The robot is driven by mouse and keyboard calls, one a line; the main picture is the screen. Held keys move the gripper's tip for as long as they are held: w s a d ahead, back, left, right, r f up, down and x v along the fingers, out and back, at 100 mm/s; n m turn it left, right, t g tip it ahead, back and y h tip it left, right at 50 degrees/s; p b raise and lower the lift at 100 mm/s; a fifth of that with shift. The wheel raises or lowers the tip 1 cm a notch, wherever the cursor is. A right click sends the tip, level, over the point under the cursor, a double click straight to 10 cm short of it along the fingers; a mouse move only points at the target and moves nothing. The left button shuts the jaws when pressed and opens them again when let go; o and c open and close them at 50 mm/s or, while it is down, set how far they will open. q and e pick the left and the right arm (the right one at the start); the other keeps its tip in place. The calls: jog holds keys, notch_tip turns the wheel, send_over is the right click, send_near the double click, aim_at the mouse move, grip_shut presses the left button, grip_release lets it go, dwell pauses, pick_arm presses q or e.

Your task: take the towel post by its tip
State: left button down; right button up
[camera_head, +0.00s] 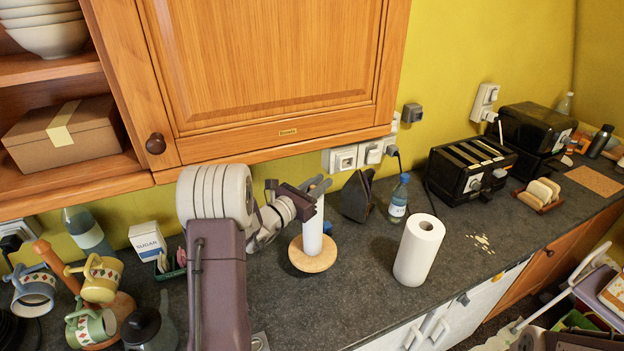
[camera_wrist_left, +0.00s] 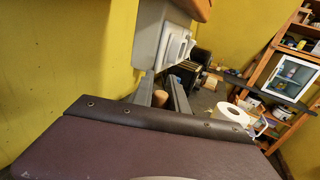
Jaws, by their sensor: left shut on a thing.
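The towel post (camera_head: 313,235) is a white upright rod on a round tan wooden base, standing on the dark counter below the wall cabinet. My left gripper (camera_head: 318,187) comes in from the left and is shut on the top end of the post. In the left wrist view, a tan tip of the post (camera_wrist_left: 160,98) shows between the two grey fingers (camera_wrist_left: 164,92). The fingers partly hide the top of the post. Whether the base touches the counter is hard to tell. My right gripper is not in view.
A white paper roll (camera_head: 419,250) stands right of the post. A water bottle (camera_head: 398,199) and a dark object (camera_head: 357,197) stand behind. A black toaster (camera_head: 471,170) is farther right. Mugs (camera_head: 98,279) hang at left. The cabinet (camera_head: 270,70) overhangs closely.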

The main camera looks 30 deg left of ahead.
pick_arm(q)
jog(key=s+d+b, duration=0.2)
jog(key=s+d, duration=0.4)
jog(key=d, duration=0.1)
jog(key=shift+r+b, duration=0.2)
jog(key=shift+b, duration=0.1)
jog(key=shift+f, duration=0.1)
